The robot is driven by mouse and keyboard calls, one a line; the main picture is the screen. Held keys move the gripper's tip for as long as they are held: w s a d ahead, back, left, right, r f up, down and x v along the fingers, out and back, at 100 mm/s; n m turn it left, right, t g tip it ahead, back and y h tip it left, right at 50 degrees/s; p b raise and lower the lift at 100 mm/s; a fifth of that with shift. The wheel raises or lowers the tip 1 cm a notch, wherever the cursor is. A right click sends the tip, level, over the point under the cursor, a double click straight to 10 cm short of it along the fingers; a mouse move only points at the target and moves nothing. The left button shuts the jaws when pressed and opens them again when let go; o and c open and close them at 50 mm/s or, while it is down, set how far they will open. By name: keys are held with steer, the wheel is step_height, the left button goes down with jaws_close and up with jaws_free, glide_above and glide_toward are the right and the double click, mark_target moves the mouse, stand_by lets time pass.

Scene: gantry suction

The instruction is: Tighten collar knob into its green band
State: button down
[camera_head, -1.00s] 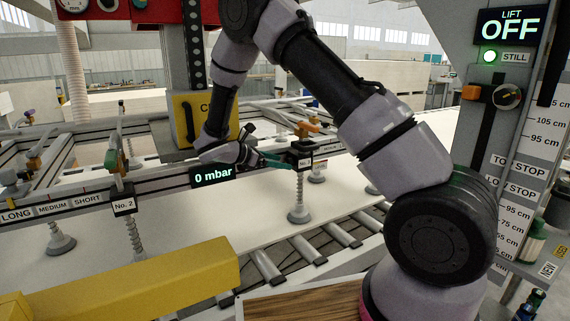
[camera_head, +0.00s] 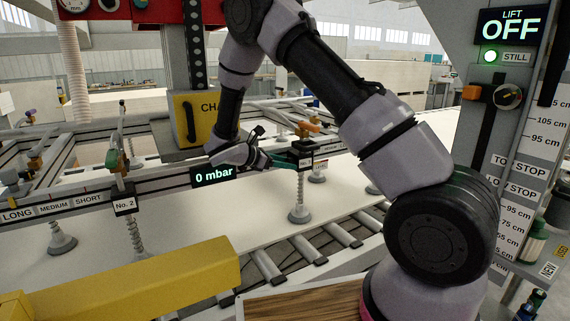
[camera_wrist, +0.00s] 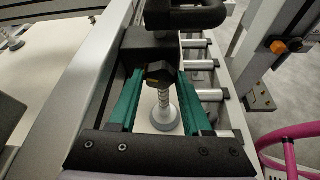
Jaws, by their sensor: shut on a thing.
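The collar knob (camera_wrist: 158,76) is dark with a yellowish marking. It sits between the green fingers of my gripper (camera_wrist: 160,72) in the wrist view, at the near face of a black collar block (camera_wrist: 148,47). My gripper is shut on it. In the head view my gripper (camera_head: 289,161) reaches from the left to the black collar block (camera_head: 306,150) above a suction cup (camera_head: 299,214). The knob is hidden there by the fingers and block. In the wrist view a spring stem and grey cup (camera_wrist: 164,118) show below the knob. I cannot make out the knob's green band.
A display (camera_head: 213,175) reads 0 mbar, close to my wrist. Collar No. 2 (camera_head: 123,204) stands left along the rail. A white sheet (camera_head: 200,225) lies under the cups, over rollers (camera_head: 308,248). The lift display (camera_head: 509,27) reads OFF, with a STILL sign below.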

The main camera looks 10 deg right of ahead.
steer(key=m+t, duration=0.2)
steer(key=m, duration=0.1)
steer(key=shift+s, duration=0.15)
stand_by(0.4)
steer(key=shift+c, duration=1.7)
jaws_free()
steer(key=v, duration=1)
steer(key=shift+s+a, duration=0.25)
steer(key=shift+s, duration=0.05)
steer(key=shift+d+r, duration=0.1)
